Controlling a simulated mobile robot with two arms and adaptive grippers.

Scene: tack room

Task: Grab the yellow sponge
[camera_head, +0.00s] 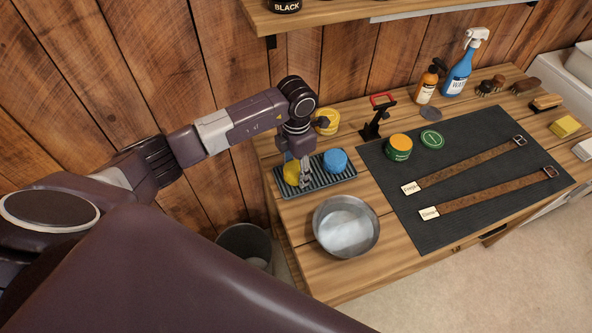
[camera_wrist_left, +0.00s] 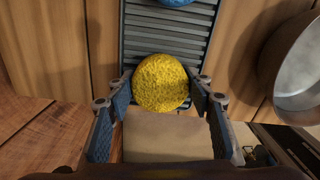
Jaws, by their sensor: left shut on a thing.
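The round yellow sponge (camera_head: 291,172) is at the left end of the dark ribbed tray (camera_head: 338,182), partly hidden by my left gripper (camera_head: 301,181). In the left wrist view the sponge (camera_wrist_left: 162,82) sits between the two fingertips of my left gripper (camera_wrist_left: 160,92), which is shut on it. I cannot tell whether the sponge still touches the tray (camera_wrist_left: 170,43). My right gripper is not in view.
A blue sponge (camera_head: 335,160) lies on the tray's right part. A metal bowl (camera_head: 346,226) stands in front. A yellow tin (camera_head: 327,122) and a red-topped stand (camera_head: 375,122) are behind. A dark mat (camera_head: 455,205) with leather straps lies to the right.

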